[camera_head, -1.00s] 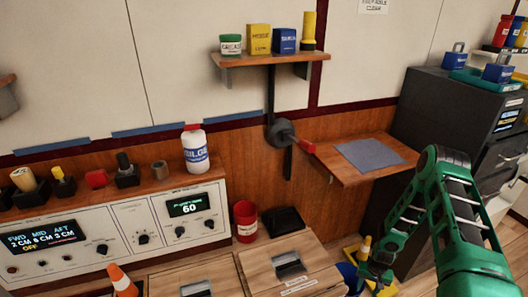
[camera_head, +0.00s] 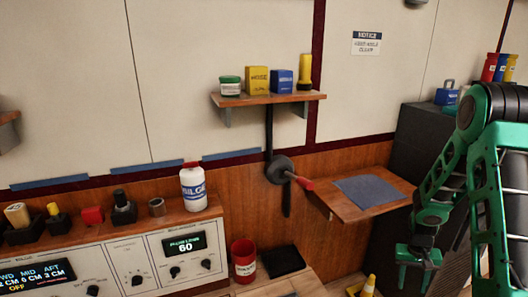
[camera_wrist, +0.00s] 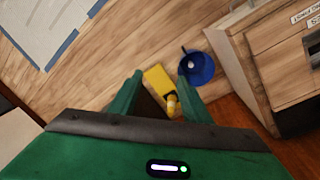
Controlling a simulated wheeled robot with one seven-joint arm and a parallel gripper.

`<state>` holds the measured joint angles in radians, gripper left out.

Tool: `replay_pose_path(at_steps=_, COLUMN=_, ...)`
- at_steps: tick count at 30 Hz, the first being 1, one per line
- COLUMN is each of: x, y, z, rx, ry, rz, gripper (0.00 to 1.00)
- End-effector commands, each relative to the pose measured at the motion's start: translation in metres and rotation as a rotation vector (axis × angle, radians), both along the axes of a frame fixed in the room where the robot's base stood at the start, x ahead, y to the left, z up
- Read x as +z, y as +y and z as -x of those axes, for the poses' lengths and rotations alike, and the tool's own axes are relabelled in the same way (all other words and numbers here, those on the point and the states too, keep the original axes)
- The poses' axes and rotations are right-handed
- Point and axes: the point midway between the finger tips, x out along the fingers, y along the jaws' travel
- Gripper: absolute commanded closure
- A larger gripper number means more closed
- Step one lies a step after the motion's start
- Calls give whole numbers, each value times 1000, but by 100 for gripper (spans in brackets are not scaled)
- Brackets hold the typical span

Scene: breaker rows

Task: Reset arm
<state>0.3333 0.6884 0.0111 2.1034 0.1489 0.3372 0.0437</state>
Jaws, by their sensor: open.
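My green gripper (camera_head: 415,277) hangs at the lower right in the head view, fingers pointing down, apart and empty. In the wrist view the two green fingertips (camera_wrist: 160,79) are spread. The gripper touches nothing that I can see. My arm is bent, with its elbow high at the right edge.
A small wooden wall shelf (camera_head: 345,212) with a grey mat is left of my arm. A dark cabinet (camera_head: 418,140) stands behind the arm. A wall lever with a red handle (camera_head: 304,183) sticks out.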

Motion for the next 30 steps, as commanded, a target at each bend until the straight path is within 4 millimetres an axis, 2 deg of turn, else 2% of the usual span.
replay_pose_path(at_steps=1, x=22, y=-1, z=4, rx=-4, ry=-6, rz=8, gripper=56)
replay_pose_path(at_steps=6, x=84, y=-1, z=28, rx=-22, ry=-4, rz=19, gripper=56)
replay_pose_path(at_steps=15, x=177, y=10, z=86, rx=-59, ry=-6, rz=17, gripper=56)
replay_pose_path(at_steps=24, x=246, y=32, z=158, rx=-99, ry=-19, rz=-13, gripper=56)
replay_pose_path(at_steps=30, x=277, y=52, z=210, rx=-119, ry=-32, rz=-49, gripper=56)
